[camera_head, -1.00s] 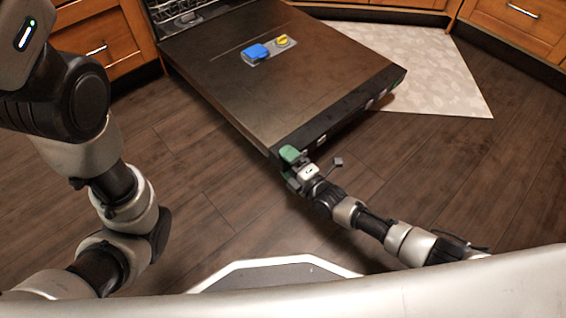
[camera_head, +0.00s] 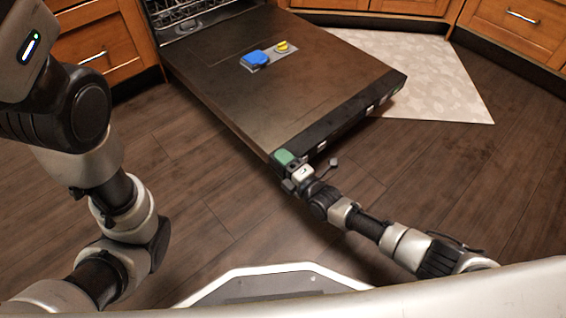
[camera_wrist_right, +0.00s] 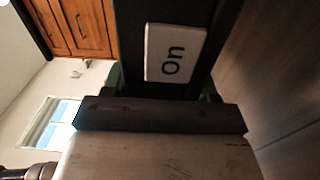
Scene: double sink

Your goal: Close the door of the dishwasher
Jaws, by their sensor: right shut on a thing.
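The dishwasher door (camera_head: 300,85) lies open and nearly flat, its inner face up, in the head view. My right gripper (camera_head: 282,162) is at the door's near left corner, shut on the door's edge. One green finger pad lies over the top of that corner; the lower finger is mostly hidden. In the right wrist view, the dark door edge (camera_wrist_right: 225,20) with a white "On" label (camera_wrist_right: 172,52) sits between the fingers. My left arm fills the left side of the head view; its gripper is out of view.
The dishwasher rack (camera_head: 180,12) shows inside the opening at the top. A blue and yellow dispenser (camera_head: 256,60) sits in the door's inner face. Wooden cabinets (camera_head: 100,45) stand on both sides. A pale rug (camera_head: 440,80) lies right of the door; the dark wood floor (camera_head: 220,200) in front is clear.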

